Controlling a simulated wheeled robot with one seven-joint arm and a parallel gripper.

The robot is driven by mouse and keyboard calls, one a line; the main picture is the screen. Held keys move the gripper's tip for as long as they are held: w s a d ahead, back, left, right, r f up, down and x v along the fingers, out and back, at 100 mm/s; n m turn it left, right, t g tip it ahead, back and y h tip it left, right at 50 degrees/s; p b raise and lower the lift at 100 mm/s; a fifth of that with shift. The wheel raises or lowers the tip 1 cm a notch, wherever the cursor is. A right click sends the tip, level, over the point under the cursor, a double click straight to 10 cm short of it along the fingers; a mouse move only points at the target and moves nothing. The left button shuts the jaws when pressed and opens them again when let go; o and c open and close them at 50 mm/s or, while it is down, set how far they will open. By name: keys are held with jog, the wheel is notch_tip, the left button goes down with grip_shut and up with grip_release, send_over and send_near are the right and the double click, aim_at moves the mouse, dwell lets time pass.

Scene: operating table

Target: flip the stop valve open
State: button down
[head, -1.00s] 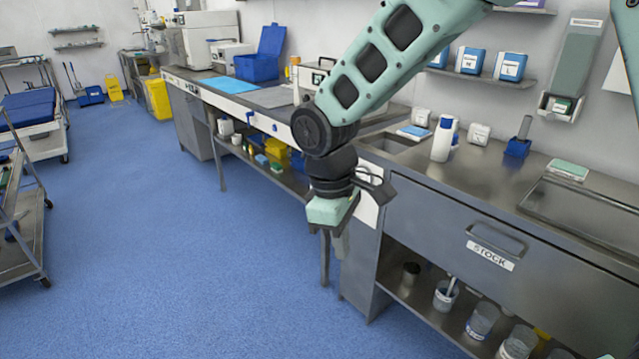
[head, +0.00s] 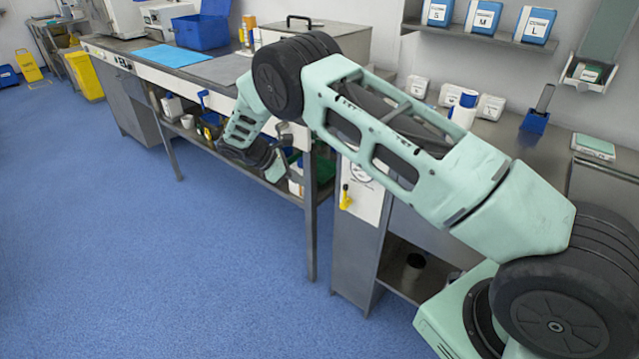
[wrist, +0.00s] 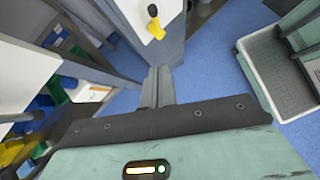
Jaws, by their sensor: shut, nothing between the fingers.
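The stop valve (head: 345,197) is a small yellow fitting on a white panel (head: 361,190) at the end of the steel cabinet. The wrist view shows the yellow valve (wrist: 156,28) with a black tip at the top centre, on the white panel (wrist: 150,12). My gripper (wrist: 160,84) is shut and empty, its fingers pointing toward the cabinet below the valve, apart from it. In the head view my forearm and wrist hang left of the panel, near the bench's lower shelf, and the fingertips cannot be made out.
A long bench (head: 195,72) runs to the left, its lower shelf holding bottles and bins. A bench leg (head: 310,215) stands just left of the valve panel. The blue floor (head: 190,260) in front is clear.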

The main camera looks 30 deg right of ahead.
jog(key=shift+d, duration=0.1)
jog(key=d+r+p+x, duration=0.2)
jog(key=p+x, duration=0.1)
jog(key=x, duration=0.9)
jog(key=shift+s+d+f, duration=0.3)
dwell(0.3)
jog(key=shift+s+d+t, duration=0.1)
jog(key=shift+s+t, duration=0.1)
jog(key=shift+t, duration=0.1)
